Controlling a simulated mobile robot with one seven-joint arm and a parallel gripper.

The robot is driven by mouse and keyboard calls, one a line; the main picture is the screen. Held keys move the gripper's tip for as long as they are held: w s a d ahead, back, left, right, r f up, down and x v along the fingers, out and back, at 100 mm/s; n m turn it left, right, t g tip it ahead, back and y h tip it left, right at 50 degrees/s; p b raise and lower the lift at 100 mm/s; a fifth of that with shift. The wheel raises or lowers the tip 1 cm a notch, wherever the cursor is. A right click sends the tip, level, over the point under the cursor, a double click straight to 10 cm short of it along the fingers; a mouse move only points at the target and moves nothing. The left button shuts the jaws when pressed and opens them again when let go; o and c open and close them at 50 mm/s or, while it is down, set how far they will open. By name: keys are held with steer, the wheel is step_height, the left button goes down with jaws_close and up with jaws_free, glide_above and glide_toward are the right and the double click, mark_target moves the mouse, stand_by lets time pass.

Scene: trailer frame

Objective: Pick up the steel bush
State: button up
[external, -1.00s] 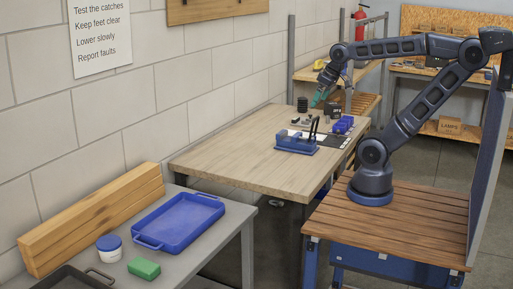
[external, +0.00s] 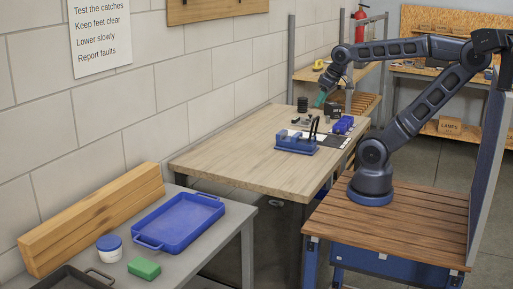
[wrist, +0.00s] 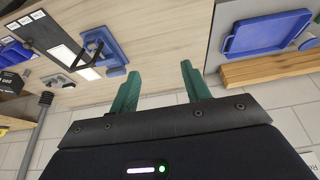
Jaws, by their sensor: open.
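My gripper (external: 320,98) is open and empty above the far part of the wooden workbench (external: 235,148). Its two green fingers stand apart in the wrist view (wrist: 160,85), with bench top and wall behind them. I cannot pick out the steel bush with certainty in either view. A few small dark and grey parts (external: 308,121) lie on the bench below and near my gripper, too small to identify. A blue holder (external: 296,147) with a black upright handle stands nearer the camera; it also shows in the wrist view (wrist: 112,55).
A black cylinder (external: 303,104), a dark box (external: 334,111) and a blue bin (external: 343,125) stand on the bench. A blue tray (external: 180,222), timber (external: 95,218), a white tub (external: 109,248) and a green block (external: 144,268) are on the grey table. The bench's near half is clear.

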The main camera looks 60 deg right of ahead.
steer(key=w+d+m+h, duration=0.1)
steer(key=w+d+m, duration=0.5)
steer(key=w+d, duration=1.25)
steer(key=m+g+h, duration=0.3)
steer(key=m, duration=0.6)
glide_toward(328, 116)
steer(key=f, duration=0.1)
steer(key=x, duration=0.4)
steer(key=shift+d+f, duration=0.2)
steer(key=shift+d, duration=0.3)
steer(key=shift+x, duration=2.8)
steer(key=shift+w+a, duration=0.1)
steer(key=shift+w, duration=0.05)
